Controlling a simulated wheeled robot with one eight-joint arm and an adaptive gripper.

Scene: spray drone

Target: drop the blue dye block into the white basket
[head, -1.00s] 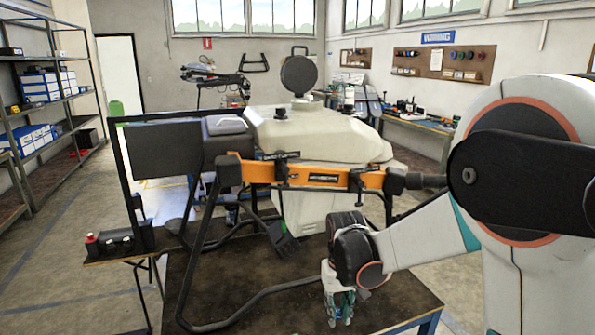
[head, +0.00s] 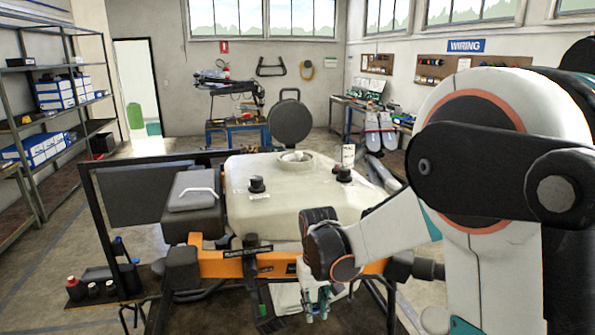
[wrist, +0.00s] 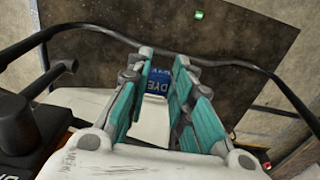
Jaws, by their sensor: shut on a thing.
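The blue dye block (wrist: 158,82), marked DYE, sits between the teal-padded fingers of my gripper (wrist: 161,74) in the wrist view. My gripper is shut on it. In the head view my gripper (head: 318,303) hangs fingers down in front of the drone's orange frame bar, low and on the near side of the pale tank (head: 262,205). The block is not clear there. A pale rim with something white in it, probably the white basket (head: 293,157), shows at the open filler neck on top of the tank. Its inside is hard to make out.
The dark round lid (head: 290,122) stands open behind the filler neck. Black knobs (head: 257,184) rise from the tank top. The orange frame bar (head: 222,265) and black tubes lie close to my gripper. Small bottles (head: 75,287) stand at the left.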

